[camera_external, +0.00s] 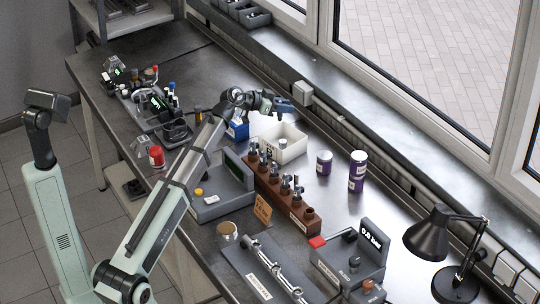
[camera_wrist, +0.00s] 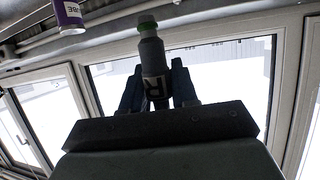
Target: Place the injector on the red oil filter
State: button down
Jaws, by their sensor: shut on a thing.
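My gripper (camera_wrist: 157,90) is shut on an injector (camera_wrist: 152,58) in the wrist view. The injector is a grey cylinder with a green end and a white label marked "R", and it sits between the two dark blue fingers. In the external view my gripper (camera_external: 283,105) is over the back of the bench, near the window side, above and behind the white bin. The injector is too small to make out there. The red oil filter (camera_external: 156,156) stands upright near the bench's left front edge, left of my arm and well away from my gripper.
A brown rack (camera_external: 297,212) holds several injectors mid-bench. A grey gauge unit (camera_external: 235,185) lies between arm and rack. A black lamp (camera_external: 430,235) stands at right.

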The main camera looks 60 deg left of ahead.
jog(key=s+a, duration=1)
jog(key=a, duration=0.1)
send_over(161, 148)
jog(key=f, duration=0.1)
jog(key=shift+a+f, duration=0.15)
jog(key=shift+f, duration=5.55)
jog(key=shift+f, duration=0.1)
jog(key=c, duration=0.9)
grip_release()
jog(key=shift+o, duration=0.2)
